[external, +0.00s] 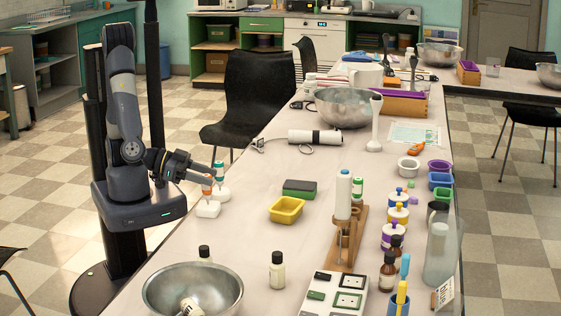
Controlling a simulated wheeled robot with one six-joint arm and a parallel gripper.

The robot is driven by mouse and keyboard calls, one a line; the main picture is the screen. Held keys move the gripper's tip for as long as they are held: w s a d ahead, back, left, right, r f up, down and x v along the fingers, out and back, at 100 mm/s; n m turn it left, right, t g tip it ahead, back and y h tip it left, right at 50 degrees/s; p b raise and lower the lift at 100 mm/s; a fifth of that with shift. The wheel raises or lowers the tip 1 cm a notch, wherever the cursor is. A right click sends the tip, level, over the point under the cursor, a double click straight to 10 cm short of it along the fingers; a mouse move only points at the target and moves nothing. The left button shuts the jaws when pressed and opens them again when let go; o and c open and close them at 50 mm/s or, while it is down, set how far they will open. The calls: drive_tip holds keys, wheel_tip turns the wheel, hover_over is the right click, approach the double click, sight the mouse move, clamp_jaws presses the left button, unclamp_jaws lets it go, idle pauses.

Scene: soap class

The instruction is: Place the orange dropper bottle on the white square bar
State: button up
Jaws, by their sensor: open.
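The orange dropper bottle (206,187) stands upright on the white square bar (207,210), near the table's left edge. It appears to rest on the bar's top, though the contact is small in the picture. My gripper (210,172) reaches in from the left at the height of the bottle's top. Its jaws are open. The fingers are close to the bottle's top and partly hide it. I cannot tell whether a finger touches it.
A green-topped dropper bottle (219,171) stands on another white bar (220,194), just behind and right. A yellow tray (286,209) and a green-and-dark sponge (299,188) lie to the right. A small dark-capped bottle (204,253) and metal bowl (193,285) stand in front.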

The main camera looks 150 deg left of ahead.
drive_tip(key=p+v, duration=0.2)
drive_tip(key=v, duration=0.9)
drive_tip(key=shift+d+p, duration=0.15)
drive_tip(key=shift+p, duration=0.15)
drive_tip(key=shift+s+r, duration=0.1)
drive_tip(key=b+x, duration=0.3)
drive_tip(key=x, duration=0.8)
drive_tip(key=shift+a+f, duration=0.2)
drive_tip(key=shift+w+a+f, duration=0.1)
drive_tip(key=shift+w+a, duration=0.15)
drive_tip(key=shift+f, duration=0.1)
drive_tip(key=shift+d, duration=0.1)
